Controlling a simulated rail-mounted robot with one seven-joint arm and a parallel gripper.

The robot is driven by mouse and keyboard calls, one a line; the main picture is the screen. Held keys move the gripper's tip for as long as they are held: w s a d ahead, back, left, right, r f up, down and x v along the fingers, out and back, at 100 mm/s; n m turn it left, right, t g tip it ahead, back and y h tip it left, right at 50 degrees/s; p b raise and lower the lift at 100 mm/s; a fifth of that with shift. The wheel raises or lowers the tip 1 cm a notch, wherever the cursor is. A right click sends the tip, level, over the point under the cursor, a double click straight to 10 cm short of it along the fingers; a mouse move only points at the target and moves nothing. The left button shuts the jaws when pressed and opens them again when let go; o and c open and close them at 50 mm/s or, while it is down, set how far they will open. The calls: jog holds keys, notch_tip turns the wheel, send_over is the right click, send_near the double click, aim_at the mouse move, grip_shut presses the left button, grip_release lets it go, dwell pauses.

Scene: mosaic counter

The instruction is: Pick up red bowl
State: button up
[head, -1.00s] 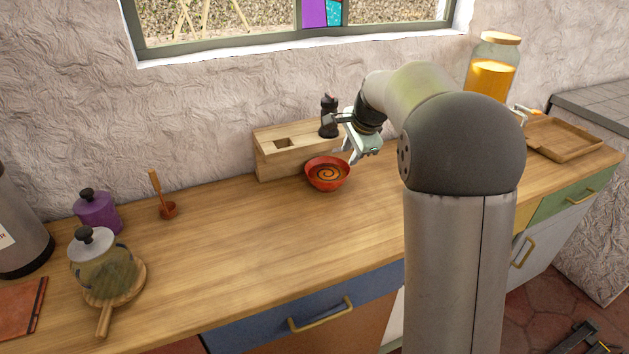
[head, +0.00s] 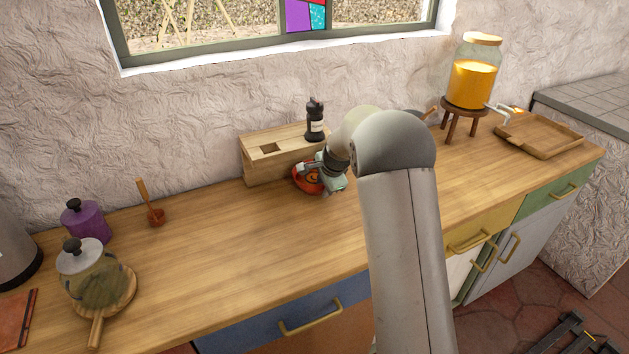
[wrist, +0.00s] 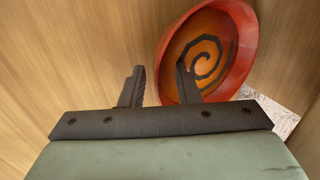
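The red bowl (head: 304,180) stands on the wooden counter in front of the wooden box, partly hidden by my gripper (head: 322,176) in the head view. In the wrist view the bowl (wrist: 240,60) shows its orange inside with a dark spiral, at the upper right. My gripper (wrist: 159,88) is open, with its two dark fingers apart. The right finger overlaps the bowl's near left rim in the picture, and the left finger is over bare counter. I cannot tell whether either finger touches the bowl.
A juice jar (head: 473,85) on a stand and a wooden tray (head: 540,138) are to the right.

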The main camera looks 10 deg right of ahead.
jog(key=shift+w+f, duration=0.2)
jog(key=shift+f, duration=0.3)
grip_shut()
jog(key=shift+r, duration=0.15)
